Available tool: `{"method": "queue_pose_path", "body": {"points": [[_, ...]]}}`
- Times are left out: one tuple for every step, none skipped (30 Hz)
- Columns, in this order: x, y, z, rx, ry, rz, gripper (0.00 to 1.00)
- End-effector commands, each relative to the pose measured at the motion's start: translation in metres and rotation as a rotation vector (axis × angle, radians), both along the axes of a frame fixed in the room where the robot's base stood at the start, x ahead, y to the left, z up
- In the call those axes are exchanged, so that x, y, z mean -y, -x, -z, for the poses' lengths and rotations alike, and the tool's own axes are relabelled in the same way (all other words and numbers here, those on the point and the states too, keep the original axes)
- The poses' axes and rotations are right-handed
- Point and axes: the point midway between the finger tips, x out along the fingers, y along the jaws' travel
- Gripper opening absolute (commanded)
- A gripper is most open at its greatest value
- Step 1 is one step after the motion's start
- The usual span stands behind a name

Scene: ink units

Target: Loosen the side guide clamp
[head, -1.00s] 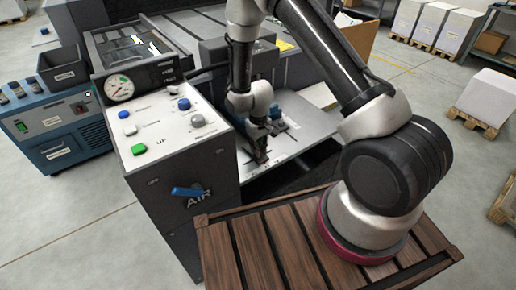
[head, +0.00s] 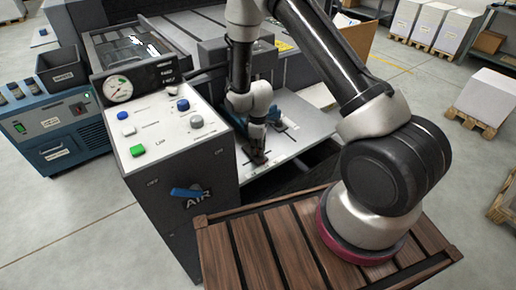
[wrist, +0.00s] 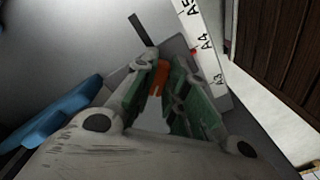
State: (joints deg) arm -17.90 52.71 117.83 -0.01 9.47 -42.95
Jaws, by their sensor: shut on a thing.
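My gripper (head: 260,160) reaches down to the pale feed table (head: 308,122) of the machine. In the wrist view its fingers (wrist: 161,88) are closed around a small orange piece (wrist: 159,76), which looks like the side guide clamp. The fingers hide part of it, so I cannot tell how tight it sits. A dark bar (wrist: 142,29) shows just beyond the fingertips. A blue part (wrist: 60,110), perhaps of the side guide, lies left of the gripper; blue also shows behind my wrist in the head view (head: 290,108).
A white scale (wrist: 205,42) marked A3, A4, A5 runs beside the fingertips. The control panel (head: 165,123) with knobs and a gauge stands left of my arm. A slatted wooden platform (head: 270,240) lies in front. A blue unit (head: 58,128) stands at the far left.

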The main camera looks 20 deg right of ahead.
Motion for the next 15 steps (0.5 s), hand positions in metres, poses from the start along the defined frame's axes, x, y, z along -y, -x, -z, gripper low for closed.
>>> {"method": "queue_pose_path", "body": {"points": [[0.0, -0.0004, -0.0003, 0.0, -0.001, -0.014, 0.0], [0.0, -0.0004, -0.0002, 0.0, 0.0, -0.021, 0.0], [0.0, -0.0004, -0.0003, 0.0, -0.001, -0.029, 0.0], [0.0, -0.0004, -0.0003, 0.001, 0.0, -0.035, 0.0], [0.0001, -0.0005, -0.0002, 0.001, 0.0, -0.04, 0.0], [0.0001, -0.0005, -0.0003, 0.001, 0.0, -0.045, 0.0], [0.0, -0.0006, -0.0003, 0.001, 0.0, -0.048, 0.0], [0.0, -0.0006, -0.0003, 0.001, 0.0, -0.05, 0.0], [0.0, -0.0006, -0.0003, 0.001, 0.0, -0.052, 0.0], [0.0, -0.0006, -0.0003, 0.001, 0.0, -0.053, 0.0], [0.0, -0.0006, -0.0003, 0.001, 0.0, -0.054, 0.0], [0.0, -0.0006, -0.0003, 0.001, 0.0, -0.054, 0.0], [0.0, -0.0006, -0.0003, 0.001, 0.0, -0.054, 0.0], [0.0, -0.0006, -0.0003, 0.001, 0.0, -0.054, 0.0], [0.0, -0.0006, -0.0003, 0.001, 0.0, -0.054, 0.0]]}}
